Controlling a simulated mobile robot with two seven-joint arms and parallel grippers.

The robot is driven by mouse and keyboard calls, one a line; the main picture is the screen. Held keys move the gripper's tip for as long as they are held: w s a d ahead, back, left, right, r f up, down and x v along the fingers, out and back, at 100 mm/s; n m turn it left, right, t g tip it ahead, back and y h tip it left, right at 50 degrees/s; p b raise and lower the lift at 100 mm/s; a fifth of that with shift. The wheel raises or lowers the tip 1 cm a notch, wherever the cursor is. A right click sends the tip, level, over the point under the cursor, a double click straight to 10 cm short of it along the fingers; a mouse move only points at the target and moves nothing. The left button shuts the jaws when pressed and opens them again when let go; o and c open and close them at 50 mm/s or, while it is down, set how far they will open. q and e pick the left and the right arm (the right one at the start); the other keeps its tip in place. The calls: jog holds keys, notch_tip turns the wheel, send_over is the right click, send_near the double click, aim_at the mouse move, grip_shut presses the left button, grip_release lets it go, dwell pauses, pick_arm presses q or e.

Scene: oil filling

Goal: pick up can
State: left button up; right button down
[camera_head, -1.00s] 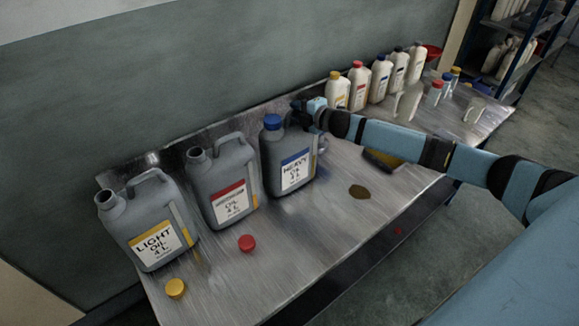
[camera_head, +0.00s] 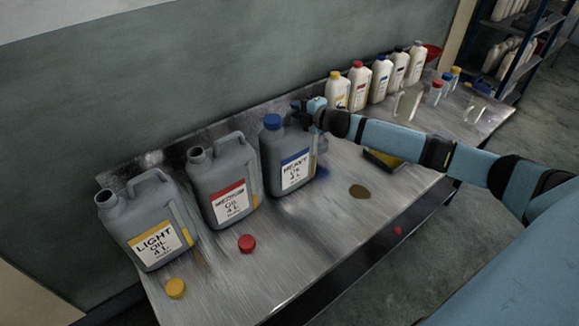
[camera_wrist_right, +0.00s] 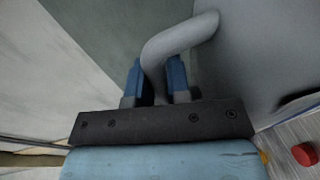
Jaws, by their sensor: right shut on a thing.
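Three grey oil cans stand on the metal table. The heavy oil can (camera_head: 291,172) has a blue cap and a blue-striped label. The medium oil can (camera_head: 224,186) has a red-striped label and an open neck. The light oil can (camera_head: 150,224) has a yellow-striped label and an open neck. My right gripper (camera_head: 304,112) is at the handle side of the heavy oil can. In the right wrist view, the blue fingers of the right gripper (camera_wrist_right: 156,85) are shut on a grey handle (camera_wrist_right: 180,42). My left gripper is not in view.
A red cap (camera_head: 247,243) and a yellow cap (camera_head: 175,288) lie near the table's (camera_head: 290,250) front. A dark oil spot (camera_head: 359,192) is right of the cans. Several white bottles (camera_head: 359,84) stand farther right. The wall is close behind.

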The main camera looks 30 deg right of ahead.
dwell(0.4)
jog(key=shift+w+r, duration=0.1)
jog(key=shift+r, duration=0.2)
jog(key=shift+w+r, duration=0.1)
jog(key=shift+r, duration=0.25)
notch_tip(320, 180, up, 19)
jog(key=p, duration=0.1)
